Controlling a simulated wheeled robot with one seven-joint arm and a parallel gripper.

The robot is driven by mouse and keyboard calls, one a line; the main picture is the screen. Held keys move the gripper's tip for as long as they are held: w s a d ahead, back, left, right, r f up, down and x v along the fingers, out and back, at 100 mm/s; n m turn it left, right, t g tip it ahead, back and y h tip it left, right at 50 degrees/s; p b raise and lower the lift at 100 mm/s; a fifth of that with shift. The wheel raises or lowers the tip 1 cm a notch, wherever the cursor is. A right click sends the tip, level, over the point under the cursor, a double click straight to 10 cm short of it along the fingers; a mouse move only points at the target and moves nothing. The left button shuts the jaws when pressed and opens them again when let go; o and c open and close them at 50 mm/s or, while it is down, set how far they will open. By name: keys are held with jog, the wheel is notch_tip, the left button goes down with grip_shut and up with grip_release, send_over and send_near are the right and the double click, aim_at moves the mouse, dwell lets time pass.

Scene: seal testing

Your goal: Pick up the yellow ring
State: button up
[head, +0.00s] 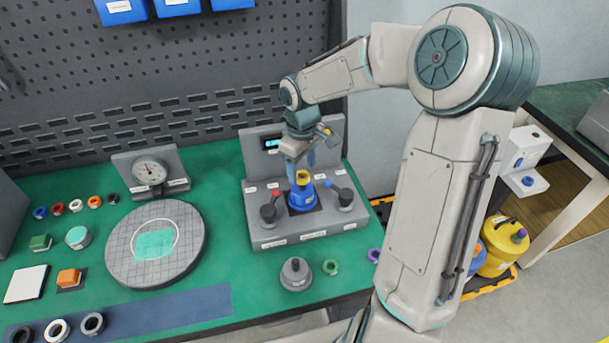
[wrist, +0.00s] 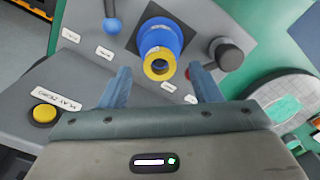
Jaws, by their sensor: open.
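The yellow ring (head: 302,177) sits on top of a blue post (head: 302,198) on the grey test station, in the head view. In the wrist view, the yellow ring (wrist: 159,64) shows as a round band at the end of the blue post (wrist: 160,38). My gripper (head: 300,165) is right above the ring, pointing down. In the wrist view my gripper (wrist: 162,84) is open, with one finger on each side of the ring and a gap to it on both sides. The fingers hold nothing.
The station (head: 260,230) has a red-knobbed lever (head: 275,194) left of the post and a blue-knobbed lever (head: 329,184) right of it. A round gridded plate (head: 120,260) and a dial gauge (head: 150,172) stand to the left. Several small coloured rings lie on the green bench.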

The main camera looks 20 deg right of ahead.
jog(key=shift+f, duration=0.85)
jog(key=c, duration=1.1)
jog(key=shift+r, duration=0.15)
